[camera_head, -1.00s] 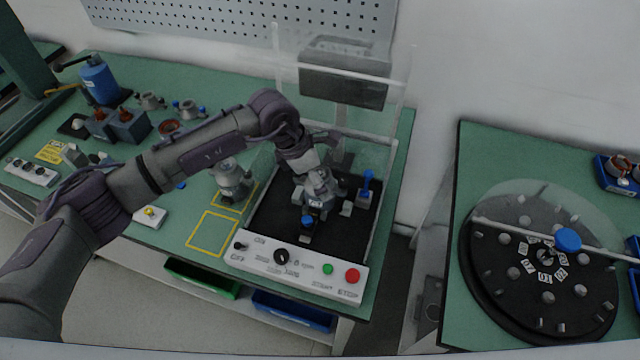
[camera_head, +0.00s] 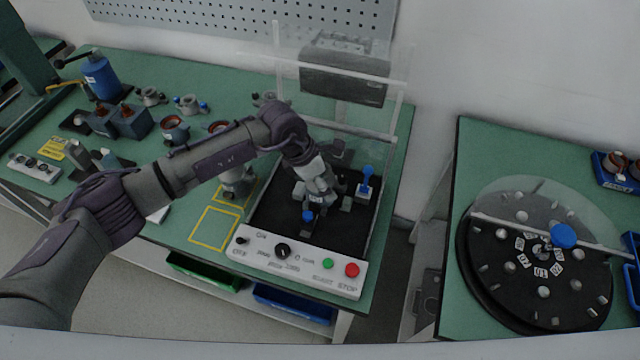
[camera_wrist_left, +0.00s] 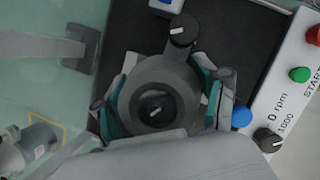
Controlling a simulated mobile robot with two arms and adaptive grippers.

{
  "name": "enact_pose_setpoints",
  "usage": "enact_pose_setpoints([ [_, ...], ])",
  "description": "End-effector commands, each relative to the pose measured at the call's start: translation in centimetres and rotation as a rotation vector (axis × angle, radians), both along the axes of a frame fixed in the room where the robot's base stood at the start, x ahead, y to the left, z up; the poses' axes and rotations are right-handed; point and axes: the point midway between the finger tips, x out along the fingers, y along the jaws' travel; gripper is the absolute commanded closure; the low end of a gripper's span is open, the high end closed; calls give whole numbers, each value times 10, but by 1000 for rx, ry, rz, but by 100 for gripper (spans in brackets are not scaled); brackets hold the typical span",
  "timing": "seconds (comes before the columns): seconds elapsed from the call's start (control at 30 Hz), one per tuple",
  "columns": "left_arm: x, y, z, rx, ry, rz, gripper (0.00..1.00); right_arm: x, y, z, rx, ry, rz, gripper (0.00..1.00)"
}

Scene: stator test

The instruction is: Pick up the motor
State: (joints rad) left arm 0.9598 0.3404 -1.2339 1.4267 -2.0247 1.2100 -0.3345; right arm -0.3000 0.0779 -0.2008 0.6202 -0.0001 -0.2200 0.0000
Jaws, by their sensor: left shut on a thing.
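The motor is a grey round housing with a dark hub, seen from above in the wrist view (camera_wrist_left: 158,88). It sits on the black mat of the test station (camera_head: 342,226). My left gripper (camera_wrist_left: 164,103) has a finger on each side of the housing and is shut on it. In the head view my left gripper (camera_head: 317,188) comes down over the motor, which is mostly hidden there. A blue knob (camera_head: 307,215) shows just in front of it. My right gripper is in no view.
The station has clear guard panels, a white control panel (camera_head: 300,264) with a red button, and a blue-handled lever (camera_head: 366,182) at right. Another grey motor (camera_head: 237,184) stands by an empty yellow square (camera_head: 214,229). A round black turntable (camera_head: 500,290) is on the right table.

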Motion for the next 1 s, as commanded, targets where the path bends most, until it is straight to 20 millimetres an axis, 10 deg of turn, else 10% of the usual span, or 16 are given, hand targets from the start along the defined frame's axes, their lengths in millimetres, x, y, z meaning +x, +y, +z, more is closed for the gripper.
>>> enact_pose_setpoints([
  [0.47,2,-1,7,-5,-6,0,98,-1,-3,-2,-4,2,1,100],
  [1.0,-6,2,70,-2,-4,-3,98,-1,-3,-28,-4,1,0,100],
])
